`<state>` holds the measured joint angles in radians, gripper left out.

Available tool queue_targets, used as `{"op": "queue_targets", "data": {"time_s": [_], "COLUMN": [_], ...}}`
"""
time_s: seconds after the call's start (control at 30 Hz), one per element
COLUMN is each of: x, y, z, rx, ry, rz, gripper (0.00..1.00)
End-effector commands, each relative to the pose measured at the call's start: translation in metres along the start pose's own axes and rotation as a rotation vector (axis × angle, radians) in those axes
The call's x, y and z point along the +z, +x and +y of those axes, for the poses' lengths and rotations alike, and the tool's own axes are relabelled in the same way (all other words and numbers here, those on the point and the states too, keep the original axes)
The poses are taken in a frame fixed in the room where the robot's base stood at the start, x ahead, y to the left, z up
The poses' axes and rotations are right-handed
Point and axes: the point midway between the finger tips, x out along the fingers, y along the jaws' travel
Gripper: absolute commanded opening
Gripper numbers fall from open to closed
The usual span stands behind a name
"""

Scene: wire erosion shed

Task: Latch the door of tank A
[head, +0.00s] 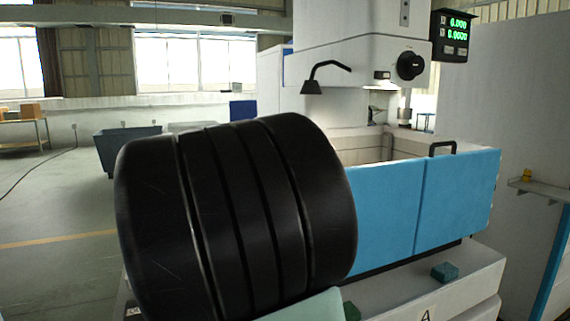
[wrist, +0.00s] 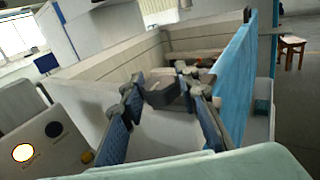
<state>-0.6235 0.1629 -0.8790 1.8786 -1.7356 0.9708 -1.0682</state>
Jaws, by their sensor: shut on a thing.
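The blue door of tank A (head: 385,207) stands upright across the front of the machine, in line with a second blue panel (head: 460,200). A dark handle (head: 442,148) rises at its top edge. In the wrist view the blue panel (wrist: 238,72) runs along the right. My gripper (wrist: 166,88) has its two blue-padded fingers around a dark grey piece (wrist: 162,94), which looks like a latch part, though I cannot be sure. In the head view my gripper is hidden behind my black arm. Whether the latch is engaged cannot be seen.
The pale tank wall (wrist: 125,55) runs behind my fingers. The machine head (head: 365,60) hangs above the tank. Open floor (head: 60,205) lies to the left.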

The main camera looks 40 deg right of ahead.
Motion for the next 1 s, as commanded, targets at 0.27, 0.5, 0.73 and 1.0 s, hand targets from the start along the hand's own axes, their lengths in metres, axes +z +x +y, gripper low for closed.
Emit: {"op": "queue_targets", "data": {"time_s": [0.27,0.5,0.73,1.0], "x": [-0.0059,-0.0084,-0.0101,-0.0065], "y": [0.001,0.0014,0.0011,-0.0003], "z": [-0.0035,-0.0039,-0.0029,0.0], "rx": [0.199,0.392,0.579,0.779], "ry": [0.007,0.007,0.003,0.003], "rz": [0.003,-0.001,-0.004,-0.003], "gripper": [0.05,0.05,0.05,0.05]}}
